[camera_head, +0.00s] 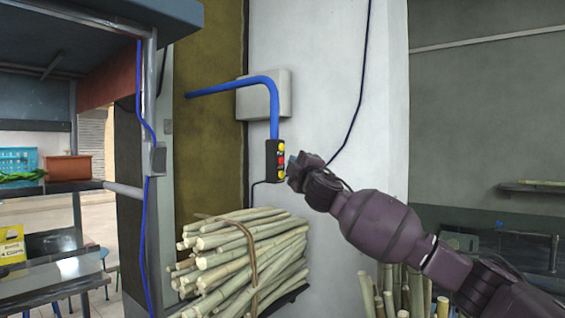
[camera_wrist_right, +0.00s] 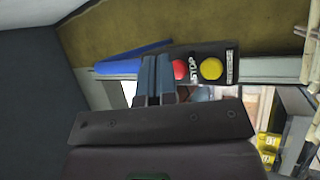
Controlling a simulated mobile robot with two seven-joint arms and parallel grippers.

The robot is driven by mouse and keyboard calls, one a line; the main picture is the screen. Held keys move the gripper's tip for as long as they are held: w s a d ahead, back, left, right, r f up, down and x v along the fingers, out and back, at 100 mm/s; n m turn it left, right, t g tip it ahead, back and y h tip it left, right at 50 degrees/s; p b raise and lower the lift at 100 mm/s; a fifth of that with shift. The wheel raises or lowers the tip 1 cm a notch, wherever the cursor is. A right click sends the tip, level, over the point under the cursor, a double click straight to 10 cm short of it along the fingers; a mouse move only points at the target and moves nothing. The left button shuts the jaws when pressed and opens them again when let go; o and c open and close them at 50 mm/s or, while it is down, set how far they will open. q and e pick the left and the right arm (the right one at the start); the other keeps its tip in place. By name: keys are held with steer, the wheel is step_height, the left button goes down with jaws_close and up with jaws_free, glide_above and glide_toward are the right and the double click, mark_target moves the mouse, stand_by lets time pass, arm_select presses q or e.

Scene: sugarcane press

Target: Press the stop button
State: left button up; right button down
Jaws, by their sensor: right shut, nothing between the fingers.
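A dark button box (camera_head: 270,160) hangs on the wall in the head view, with a red button (camera_head: 281,159) between yellow ones. In the wrist view, the red button (camera_wrist_right: 180,69) shows beside a "STOP" label (camera_wrist_right: 194,70), with a yellow button (camera_wrist_right: 211,69) to its right. My right gripper (camera_head: 293,163) is shut and empty, just right of the box. In the wrist view, its fingers (camera_wrist_right: 157,68) lie right beside the red button and overlap its left edge. I cannot tell whether they touch it. They hide the box's left end. My left gripper is not in view.
A blue pipe (camera_head: 250,82) runs down to the box, past a grey wall box (camera_head: 263,95). A bundle of sugarcane (camera_head: 235,262) lies below. More canes (camera_head: 392,292) stand below my right arm. A dark metal frame (camera_head: 140,60) stands at left.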

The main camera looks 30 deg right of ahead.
steer(key=shift+w+a, duration=0.1)
steer(key=shift+w, duration=0.05)
steer(key=shift+w+a, duration=0.1)
steer(key=shift+w, duration=0.15)
steer(key=shift+w+a, duration=0.15)
steer(key=shift+w, duration=0.25)
stand_by(1.2)
steer(key=shift+s, duration=0.1)
steer(key=shift+s+d, duration=0.35)
steer(key=shift+s, duration=0.35)
steer(key=s, duration=0.1)
steer(key=s+d, duration=0.1)
steer(key=s, duration=0.2)
steer(key=shift+s+d, duration=0.3)
steer(key=shift+d, duration=0.1)
stand_by(0.3)
stand_by(0.7)
